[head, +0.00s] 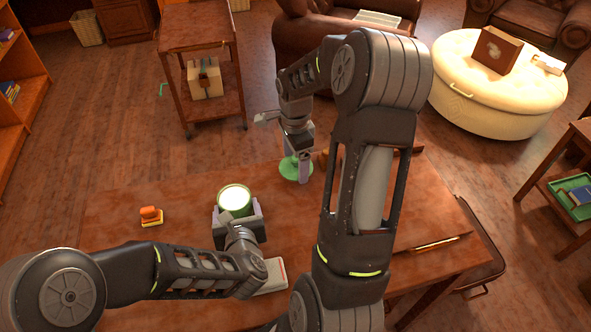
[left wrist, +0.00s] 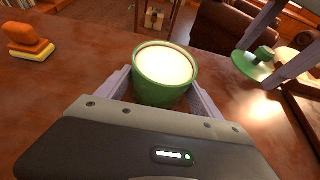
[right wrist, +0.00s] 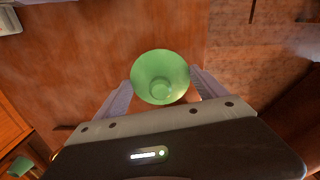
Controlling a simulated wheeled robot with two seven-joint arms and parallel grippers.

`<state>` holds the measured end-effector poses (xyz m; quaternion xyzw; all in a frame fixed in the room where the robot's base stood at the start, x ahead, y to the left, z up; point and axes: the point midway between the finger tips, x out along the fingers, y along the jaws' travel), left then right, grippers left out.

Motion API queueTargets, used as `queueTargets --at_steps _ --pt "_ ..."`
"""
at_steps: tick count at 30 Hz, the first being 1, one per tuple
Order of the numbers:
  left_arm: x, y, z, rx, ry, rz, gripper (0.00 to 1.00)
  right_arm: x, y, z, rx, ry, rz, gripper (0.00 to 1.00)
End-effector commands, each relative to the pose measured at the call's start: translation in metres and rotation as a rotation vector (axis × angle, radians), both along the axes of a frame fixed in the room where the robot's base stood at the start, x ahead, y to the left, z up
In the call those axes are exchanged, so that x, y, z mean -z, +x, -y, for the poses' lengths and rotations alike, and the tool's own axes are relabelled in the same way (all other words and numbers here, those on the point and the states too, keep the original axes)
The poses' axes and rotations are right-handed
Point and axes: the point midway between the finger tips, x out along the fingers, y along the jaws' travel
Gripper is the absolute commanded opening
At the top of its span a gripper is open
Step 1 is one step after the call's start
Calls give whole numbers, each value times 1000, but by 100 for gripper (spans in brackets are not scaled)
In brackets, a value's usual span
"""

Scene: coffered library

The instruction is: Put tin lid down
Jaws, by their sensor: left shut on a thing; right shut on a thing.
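The green tin (head: 235,201) stands open on the wooden table, its inside brightly lit. My left gripper (head: 239,222) is shut on it, with a finger on each side in the left wrist view (left wrist: 165,92). The green tin lid (head: 289,168), a disc with a knob, is near the table's far edge. My right gripper (head: 304,170) is shut on the lid, which also shows between its fingers in the right wrist view (right wrist: 160,77). Whether the lid touches the table I cannot tell. My right arm hides part of the table.
An orange and yellow object (head: 150,216) lies on the table (head: 115,205) at left. A pale book-like object (head: 271,276) lies near my left forearm. A thin stick-like object (head: 436,243) lies at right. A wooden cart (head: 196,40) stands beyond the table. Bare tabletop lies left of the tin.

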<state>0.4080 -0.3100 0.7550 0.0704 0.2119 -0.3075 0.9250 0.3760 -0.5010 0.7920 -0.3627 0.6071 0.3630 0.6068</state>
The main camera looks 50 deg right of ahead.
Motion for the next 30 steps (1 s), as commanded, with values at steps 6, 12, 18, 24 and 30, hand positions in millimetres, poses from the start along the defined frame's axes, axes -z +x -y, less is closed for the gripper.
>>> queueTargets --at_steps 6,12,18,24,30 --pt "0 0 0 0 -1 1 40 6 0 0 0 0 -1 43" --pt "-1 0 0 0 -1 1 40 33 0 -1 1 2 -1 43" --pt "0 0 0 0 -1 1 40 37 0 0 1 0 1 43" --pt "0 0 0 0 -1 1 40 39 0 0 0 1 0 43" --pt "0 0 0 0 -1 1 40 40 0 0 0 0 1 95"
